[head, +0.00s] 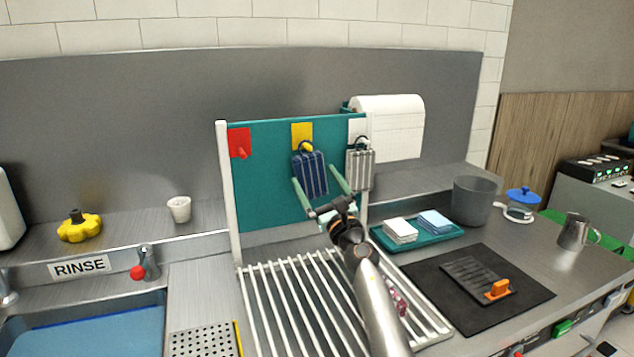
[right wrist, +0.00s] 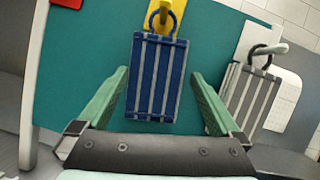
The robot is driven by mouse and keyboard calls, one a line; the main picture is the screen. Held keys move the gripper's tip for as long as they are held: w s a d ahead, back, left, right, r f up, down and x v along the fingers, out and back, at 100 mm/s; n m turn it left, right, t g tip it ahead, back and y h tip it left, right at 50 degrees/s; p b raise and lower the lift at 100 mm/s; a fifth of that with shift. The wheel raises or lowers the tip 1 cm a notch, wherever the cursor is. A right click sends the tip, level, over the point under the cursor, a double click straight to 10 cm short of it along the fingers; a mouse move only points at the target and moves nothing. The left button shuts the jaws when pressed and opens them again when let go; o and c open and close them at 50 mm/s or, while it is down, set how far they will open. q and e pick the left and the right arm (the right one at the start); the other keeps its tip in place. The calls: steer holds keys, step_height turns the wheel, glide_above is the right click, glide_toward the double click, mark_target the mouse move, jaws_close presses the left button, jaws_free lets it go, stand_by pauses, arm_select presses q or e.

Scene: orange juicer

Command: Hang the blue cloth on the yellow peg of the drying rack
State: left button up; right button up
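The blue striped cloth (head: 312,173) hangs by a dark loop from the yellow peg (head: 308,148) on the teal board of the drying rack (head: 265,190). In the right wrist view the cloth (right wrist: 155,78) hangs straight below the yellow peg (right wrist: 163,14), its loop around the peg. My right gripper (head: 319,182) is in front of the board. Its green fingers (right wrist: 160,92) are spread on either side of the cloth, with a gap on both sides. My left gripper is not in view.
A grey striped cloth (head: 360,170) hangs from the white peg to the right. The red peg (head: 240,152) is empty. White rack bars (head: 290,290) lie below. A teal tray (head: 440,238) of folded cloths and a grey bin (head: 475,200) stand to the right.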

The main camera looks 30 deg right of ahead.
steer(key=shift+s+f, duration=0.1)
steer(key=shift+s+f, duration=0.1)
steer(key=shift+s, duration=0.1)
steer(key=v, duration=1.1)
steer(key=shift+s, duration=0.4)
steer(key=shift+a, duration=0.1)
